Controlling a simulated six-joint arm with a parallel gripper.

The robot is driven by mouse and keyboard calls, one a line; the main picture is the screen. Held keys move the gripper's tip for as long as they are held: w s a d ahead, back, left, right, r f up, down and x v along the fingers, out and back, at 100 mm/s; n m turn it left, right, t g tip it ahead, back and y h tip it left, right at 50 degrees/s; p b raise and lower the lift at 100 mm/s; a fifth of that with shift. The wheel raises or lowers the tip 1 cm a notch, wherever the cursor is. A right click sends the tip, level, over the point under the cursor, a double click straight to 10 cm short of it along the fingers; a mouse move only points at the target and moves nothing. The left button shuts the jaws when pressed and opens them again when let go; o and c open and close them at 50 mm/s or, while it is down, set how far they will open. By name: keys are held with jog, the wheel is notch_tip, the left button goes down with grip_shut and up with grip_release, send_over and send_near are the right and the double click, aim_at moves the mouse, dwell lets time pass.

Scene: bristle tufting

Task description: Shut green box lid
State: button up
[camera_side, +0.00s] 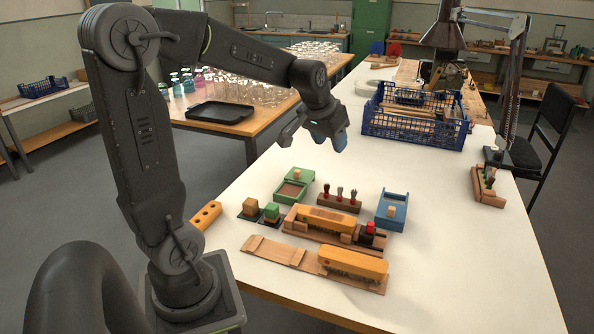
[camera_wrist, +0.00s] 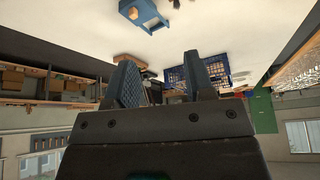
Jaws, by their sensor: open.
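The green box (camera_side: 294,187) sits on the white table, near the back left of the group of parts. Its brown inside shows at the front left, and a green piece with a small light wooden knob (camera_side: 297,173) lies over its back part, so it looks partly open. My gripper (camera_side: 331,140) is in the air above and behind the green box, apart from everything. Its two blue fingers also show in the wrist view (camera_wrist: 160,85), spread with nothing between them. The green box is not clearly seen in the wrist view.
A blue box (camera_side: 391,211) with a wooden knob stands right of the green box; it also shows in the wrist view (camera_wrist: 143,14). A holder with dark-tipped red pieces (camera_side: 339,199), yellow-orange blocks (camera_side: 353,263) and two small blocks (camera_side: 250,207) stand close by. A blue crate (camera_side: 414,125) stands behind.

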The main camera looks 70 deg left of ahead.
jog(key=w+a+f+n, duration=0.1)
jog(key=a+f, duration=0.1)
jog(key=a, duration=0.3)
jog(key=w+a+f+n+g, duration=0.1)
jog(key=a+f, duration=0.2)
jog(key=a, duration=0.3)
jog(key=w+a+f+n, duration=0.1)
jog(key=a+f, duration=0.1)
jog(key=a, duration=0.3)
jog(key=n+y, duration=0.1)
send_near(297, 171)
jog(key=x, duration=0.9)
jog(key=shift+w+a+f, duration=0.1)
jog(key=shift+w+a, duration=0.05)
grip_shut()
